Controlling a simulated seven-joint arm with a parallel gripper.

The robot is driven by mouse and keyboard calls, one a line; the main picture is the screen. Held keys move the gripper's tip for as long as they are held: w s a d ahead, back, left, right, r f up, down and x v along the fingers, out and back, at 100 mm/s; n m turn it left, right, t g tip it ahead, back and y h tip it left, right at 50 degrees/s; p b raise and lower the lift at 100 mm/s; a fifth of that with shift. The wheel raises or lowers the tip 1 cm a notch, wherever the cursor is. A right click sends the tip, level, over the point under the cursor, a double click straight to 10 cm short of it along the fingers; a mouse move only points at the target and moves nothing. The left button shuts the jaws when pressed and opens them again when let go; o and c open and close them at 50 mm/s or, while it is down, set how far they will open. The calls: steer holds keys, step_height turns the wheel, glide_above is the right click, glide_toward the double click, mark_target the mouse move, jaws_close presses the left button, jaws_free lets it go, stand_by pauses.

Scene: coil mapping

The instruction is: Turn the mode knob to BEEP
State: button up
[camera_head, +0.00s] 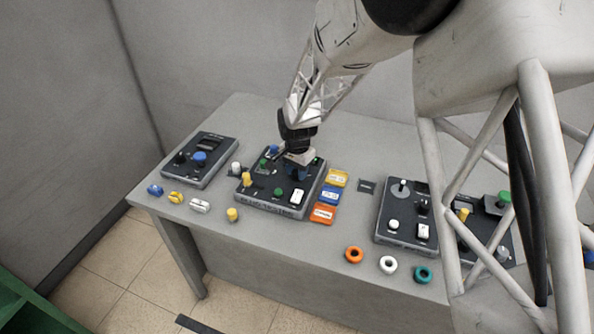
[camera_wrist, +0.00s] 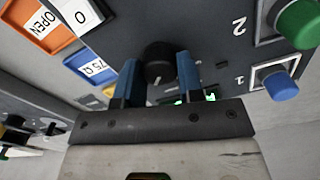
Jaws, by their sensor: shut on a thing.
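The mode knob, a round black knob (camera_wrist: 158,56), stands on the dark panel in the wrist view. The blue fingers of my gripper (camera_wrist: 157,82) are on either side of it, shut on it. In the head view my gripper (camera_head: 297,172) reaches down onto the middle control box (camera_head: 266,208) and hides the knob. The knob's pointer and the BEEP mark cannot be made out. Small green lit signs (camera_wrist: 205,97) show partly behind the right finger.
The box also carries a green button (camera_wrist: 298,22), a blue button (camera_wrist: 281,86) and a white rocker switch (camera_wrist: 76,14). Yellow, blue and orange tags (camera_head: 322,214) lie to its right. Other control boxes stand left (camera_head: 200,159) and right (camera_head: 402,216) on the grey table.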

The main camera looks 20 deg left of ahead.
steer(key=shift+r, duration=0.1)
steer(key=o, duration=0.9)
steer(key=shift+r, duration=0.1)
step_height(320, 180, up, 7)
steer(key=shift+r, duration=0.25)
stand_by(0.5)
